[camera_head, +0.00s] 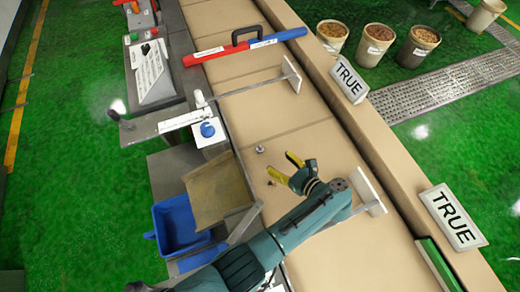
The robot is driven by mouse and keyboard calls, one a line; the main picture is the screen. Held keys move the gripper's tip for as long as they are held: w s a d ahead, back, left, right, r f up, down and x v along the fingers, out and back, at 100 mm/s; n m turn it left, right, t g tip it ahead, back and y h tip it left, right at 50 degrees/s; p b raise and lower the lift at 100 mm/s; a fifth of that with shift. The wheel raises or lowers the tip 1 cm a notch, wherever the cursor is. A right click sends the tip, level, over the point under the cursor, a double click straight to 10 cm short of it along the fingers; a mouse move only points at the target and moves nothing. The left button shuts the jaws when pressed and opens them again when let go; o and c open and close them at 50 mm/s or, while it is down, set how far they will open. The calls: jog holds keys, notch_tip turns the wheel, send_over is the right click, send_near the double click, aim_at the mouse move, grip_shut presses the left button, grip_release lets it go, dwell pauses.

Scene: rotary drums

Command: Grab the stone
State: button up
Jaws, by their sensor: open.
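A small grey lump, which looks like the stone (260,149), lies on the tan belt surface near its left edge. My gripper (283,166) is over the belt, to the right of and slightly below the stone in the picture. Its yellow-tipped fingers are spread and point up and left, with nothing seen between them. The stone shows apart from the fingers. The gripper's height above the belt cannot be told.
A brown tray (218,190) and blue bin (180,228) stand left of the belt. A red and blue bar (245,47) and a white paddle (291,74) cross the belt farther up. Another paddle (368,192) is beside my arm. Filled buckets (375,45) stand beyond the right-hand wall.

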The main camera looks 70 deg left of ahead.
aim_at(260, 149)
jog(key=x, duration=0.7)
jog(key=b+x, duration=0.1)
jog(key=x, duration=0.4)
jog(key=shift+w+a+f+b, duration=0.1)
jog(key=shift+f+b, duration=0.25)
jog(key=shift+f, duration=0.05)
grip_shut()
